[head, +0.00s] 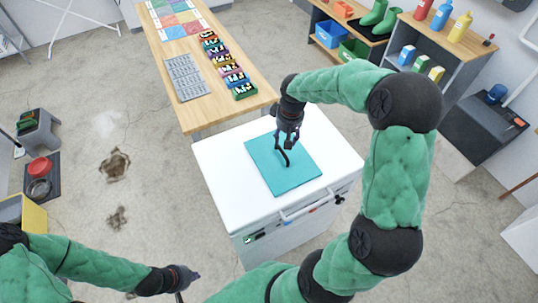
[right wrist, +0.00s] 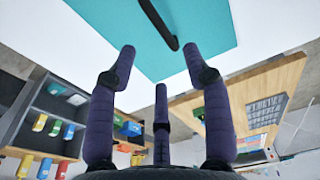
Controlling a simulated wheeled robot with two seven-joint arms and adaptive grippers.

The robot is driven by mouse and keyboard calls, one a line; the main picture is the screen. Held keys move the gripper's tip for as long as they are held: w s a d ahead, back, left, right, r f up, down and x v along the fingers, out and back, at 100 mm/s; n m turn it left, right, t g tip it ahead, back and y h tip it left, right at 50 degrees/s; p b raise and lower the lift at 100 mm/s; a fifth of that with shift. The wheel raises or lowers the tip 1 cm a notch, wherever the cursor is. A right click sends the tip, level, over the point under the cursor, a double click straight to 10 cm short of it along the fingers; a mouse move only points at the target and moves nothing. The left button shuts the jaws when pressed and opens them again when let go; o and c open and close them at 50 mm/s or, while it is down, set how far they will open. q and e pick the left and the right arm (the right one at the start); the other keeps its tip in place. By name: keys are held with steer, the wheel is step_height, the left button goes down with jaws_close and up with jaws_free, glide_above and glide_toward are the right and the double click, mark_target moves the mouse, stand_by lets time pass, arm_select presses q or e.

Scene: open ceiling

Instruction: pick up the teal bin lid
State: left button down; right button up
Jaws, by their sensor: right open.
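The teal bin lid (head: 262,168) is a flat square lying on the white chest's top, with a thin black curved handle (head: 285,157) at its middle. In the right wrist view the lid (right wrist: 205,25) fills the upper part, and its handle (right wrist: 158,22) lies just beyond my fingertips. My right gripper (head: 287,140) hangs over the lid at the handle and partly hides it. In the wrist view its fingers (right wrist: 160,66) are spread apart with nothing between them. My left gripper (head: 184,282) is low at the left, away from the chest; its fingers are hard to make out.
The white chest (head: 225,195) has a bar handle on its front. Behind it stands a wooden table (head: 205,113) with a grey panel (head: 186,77) and a row of colourful items. Shelves with bins and bottles (head: 460,27) stand at the back right. Floor at the left is mostly open.

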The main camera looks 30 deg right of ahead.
steer(key=shift+f, duration=0.5)
steer(key=f, duration=0.1)
steer(key=f+b, duration=0.1)
steer(key=f, duration=0.2)
steer(key=shift+w+f, duration=0.25)
steer(key=shift+f, duration=0.05)
steer(key=f, duration=0.1)
steer(key=f+b, duration=0.1)
steer(key=f, duration=0.1)
steer(key=f+b, duration=0.1)
steer(key=f, duration=0.1)
steer(key=shift+w+d, duration=0.1)
steer(key=shift+w, duration=0.2)
steer(key=shift+r, duration=0.1)
steer(key=shift+c, duration=0.3)
jaws_close()
